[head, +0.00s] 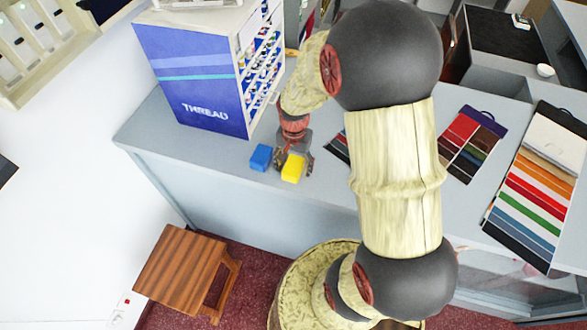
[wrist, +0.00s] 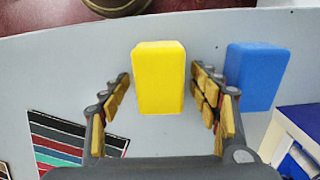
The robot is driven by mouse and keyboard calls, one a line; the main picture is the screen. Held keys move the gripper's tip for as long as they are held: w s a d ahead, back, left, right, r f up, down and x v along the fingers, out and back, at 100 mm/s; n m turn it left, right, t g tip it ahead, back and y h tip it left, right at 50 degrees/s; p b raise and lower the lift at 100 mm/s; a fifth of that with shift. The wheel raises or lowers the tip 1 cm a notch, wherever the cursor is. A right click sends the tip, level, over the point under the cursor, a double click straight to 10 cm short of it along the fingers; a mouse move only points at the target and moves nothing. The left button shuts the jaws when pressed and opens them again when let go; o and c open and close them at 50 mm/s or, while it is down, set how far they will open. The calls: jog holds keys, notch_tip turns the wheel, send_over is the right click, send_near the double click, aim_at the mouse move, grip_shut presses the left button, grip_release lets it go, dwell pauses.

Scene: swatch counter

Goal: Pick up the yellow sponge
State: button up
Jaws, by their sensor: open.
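The yellow sponge (head: 293,168) lies on the grey counter near its front edge. In the wrist view the yellow sponge (wrist: 158,78) sits between and slightly beyond my open fingers, apart from both. My gripper (head: 293,158) is just above and behind it in the head view, and its fingers (wrist: 163,85) show on both sides in the wrist view. A blue sponge (head: 261,157) lies close to the left of the yellow one. In the wrist view the blue sponge (wrist: 255,76) is at the right, just outside the right finger.
A blue thread display (head: 195,70) stands behind and left of the sponges. Colour swatch cards (head: 472,143) and a larger swatch board (head: 540,190) lie to the right. A wooden stool (head: 180,272) stands on the floor in front. The counter (head: 215,160) is clear left of the sponges.

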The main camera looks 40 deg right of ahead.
aim_at(294, 163)
jog(key=shift+c, duration=0.3)
jog(key=c, duration=0.9)
jog(key=shift+r, duration=0.1)
jog(key=shift+c, duration=0.2)
jog(key=shift+r, duration=0.5)
notch_tip(294, 163, up, 2)
jog(key=shift+r+p, duration=0.2)
jog(key=shift+p, duration=0.1)
jog(key=s+a+r, duration=0.2)
jog(key=r, duration=0.1)
jog(key=s+a+r+p, duration=0.1)
jog(key=r, duration=0.1)
jog(key=shift+s+a+r, duration=0.1)
jog(key=shift+r, duration=0.05)
jog(key=s+a+r, duration=0.4)
jog(key=s+a, duration=0.2)
jog(key=s, duration=0.1)
jog(key=shift+a+p, duration=0.2)
jog(key=shift+p, duration=0.25)
jog(key=shift+r, duration=0.1)
